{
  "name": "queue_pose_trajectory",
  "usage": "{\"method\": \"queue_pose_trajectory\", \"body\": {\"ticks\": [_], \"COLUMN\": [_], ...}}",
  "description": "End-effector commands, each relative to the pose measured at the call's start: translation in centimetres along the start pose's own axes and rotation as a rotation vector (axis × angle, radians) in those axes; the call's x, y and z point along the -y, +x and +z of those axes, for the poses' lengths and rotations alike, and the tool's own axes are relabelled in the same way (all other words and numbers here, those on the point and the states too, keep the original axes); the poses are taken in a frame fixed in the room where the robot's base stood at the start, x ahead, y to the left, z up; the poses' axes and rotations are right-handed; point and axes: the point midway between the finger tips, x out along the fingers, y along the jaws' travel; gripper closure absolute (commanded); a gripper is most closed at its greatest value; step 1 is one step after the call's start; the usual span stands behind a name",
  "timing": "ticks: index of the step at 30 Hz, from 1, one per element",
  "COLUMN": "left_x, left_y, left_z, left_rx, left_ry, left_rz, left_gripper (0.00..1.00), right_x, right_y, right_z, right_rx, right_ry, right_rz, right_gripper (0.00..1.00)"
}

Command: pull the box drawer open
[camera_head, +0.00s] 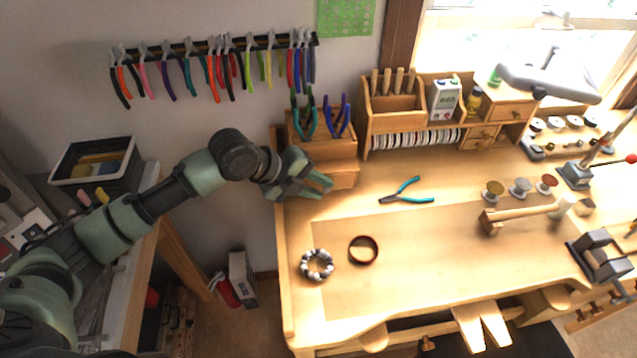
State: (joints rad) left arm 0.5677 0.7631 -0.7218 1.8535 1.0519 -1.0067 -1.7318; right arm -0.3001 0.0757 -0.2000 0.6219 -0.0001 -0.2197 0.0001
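A small wooden box (330,150) stands at the back left corner of the workbench, with pliers upright in its top. Its drawer (345,178) is low on its front, partly hidden behind my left gripper. I cannot tell how far the drawer stands out. My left gripper (326,187) is right in front of the drawer, with its fingertips close to the drawer front. The handle is not visible, and I cannot tell whether the fingers touch or hold it. My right gripper is not in view.
Teal pliers (408,192) lie right of the box on the bench (440,260). A beaded bracelet (317,265) and a dark ring (363,250) lie nearer the front. A wooden organizer (393,108) stands right of the box. The bench middle is mostly clear.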

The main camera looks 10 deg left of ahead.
Motion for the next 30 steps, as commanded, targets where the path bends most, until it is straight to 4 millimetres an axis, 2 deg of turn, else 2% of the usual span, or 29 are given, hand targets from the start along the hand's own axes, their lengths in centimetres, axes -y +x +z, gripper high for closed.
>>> {"method": "queue_pose_trajectory", "body": {"ticks": [8, 11, 30], "left_x": [-0.05, -0.05, -0.12], "left_y": [0.26, 0.25, 0.26], "left_z": [0.0, 0.0, 0.02], "left_rx": [0.001, 0.001, 0.001], "left_ry": [0.001, 0.0, 0.0], "left_rz": [0.0, 0.0, 0.002], "left_gripper": [0.75, 1.0, 1.0], "right_x": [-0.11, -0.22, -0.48], "right_y": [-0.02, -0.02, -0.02], "right_z": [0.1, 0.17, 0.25], "right_rx": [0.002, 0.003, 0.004], "right_ry": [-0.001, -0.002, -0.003], "right_rz": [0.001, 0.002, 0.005], "right_gripper": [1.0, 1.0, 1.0]}}
